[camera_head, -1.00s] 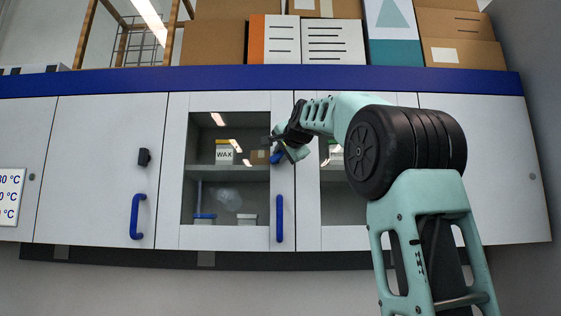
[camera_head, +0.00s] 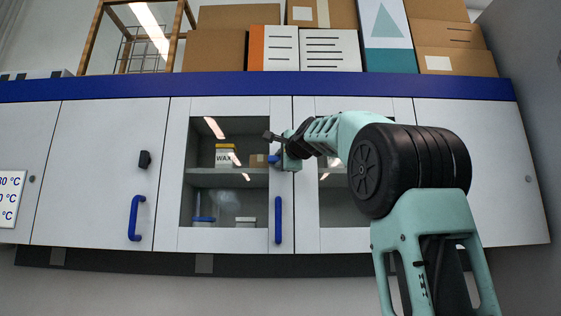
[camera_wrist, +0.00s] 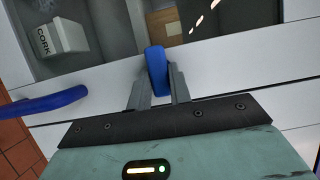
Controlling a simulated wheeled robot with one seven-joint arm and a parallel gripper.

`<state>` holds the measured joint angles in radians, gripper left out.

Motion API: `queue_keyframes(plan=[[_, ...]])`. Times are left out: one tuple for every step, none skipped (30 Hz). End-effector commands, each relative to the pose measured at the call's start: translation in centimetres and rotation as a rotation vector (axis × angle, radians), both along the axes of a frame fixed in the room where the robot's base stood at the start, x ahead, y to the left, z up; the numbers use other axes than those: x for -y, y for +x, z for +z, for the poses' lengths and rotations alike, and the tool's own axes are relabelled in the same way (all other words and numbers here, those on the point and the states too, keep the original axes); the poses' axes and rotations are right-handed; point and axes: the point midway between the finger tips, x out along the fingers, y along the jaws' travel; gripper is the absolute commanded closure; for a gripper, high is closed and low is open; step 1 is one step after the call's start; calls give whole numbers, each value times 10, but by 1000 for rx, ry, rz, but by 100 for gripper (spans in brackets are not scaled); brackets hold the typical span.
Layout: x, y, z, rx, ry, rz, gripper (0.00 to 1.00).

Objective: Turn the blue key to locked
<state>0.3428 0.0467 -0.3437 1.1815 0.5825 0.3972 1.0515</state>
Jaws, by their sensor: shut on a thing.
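The blue key (camera_head: 273,160) sits on the right frame of a glass-fronted cabinet door (camera_head: 230,242), above its blue handle (camera_head: 278,220). In the wrist view the key (camera_wrist: 156,66) stands between the two grey fingers of my gripper (camera_wrist: 157,84). My gripper (camera_head: 280,152) is shut on it, close to the door. In the head view the gripper hides part of the key, and its lock face cannot be made out. The blue handle (camera_wrist: 45,102) lies to the left in the wrist view.
A solid door with a black lock (camera_head: 145,160) and blue handle (camera_head: 136,218) is on the left. Cardboard boxes (camera_head: 217,50) stand on top.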

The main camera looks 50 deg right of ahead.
Motion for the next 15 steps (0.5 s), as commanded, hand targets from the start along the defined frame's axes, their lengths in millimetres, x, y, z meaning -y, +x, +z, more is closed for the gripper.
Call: queue_keyframes(plan=[[1, -1, 0, 3, 3, -1, 100], [1, 0, 0, 3, 4, -1, 100], [1, 0, 0, 5, 4, -1, 100], [1, 0, 0, 5, 5, -1, 100], [1, 0, 0, 5, 5, -1, 100], [1, 0, 0, 5, 5, -1, 100], [1, 0, 0, 4, 6, -1, 100], [1, 0, 0, 4, 6, -1, 100], [1, 0, 0, 4, 6, -1, 100], [1, 0, 0, 4, 6, -1, 100], [1, 0, -1, 4, 6, -1, 100], [1, 0, -1, 4, 6, -1, 77], [1, 0, -1, 4, 5, -1, 69], [1, 0, -1, 4, 5, -1, 61], [1, 0, -1, 4, 5, -1, 58]])
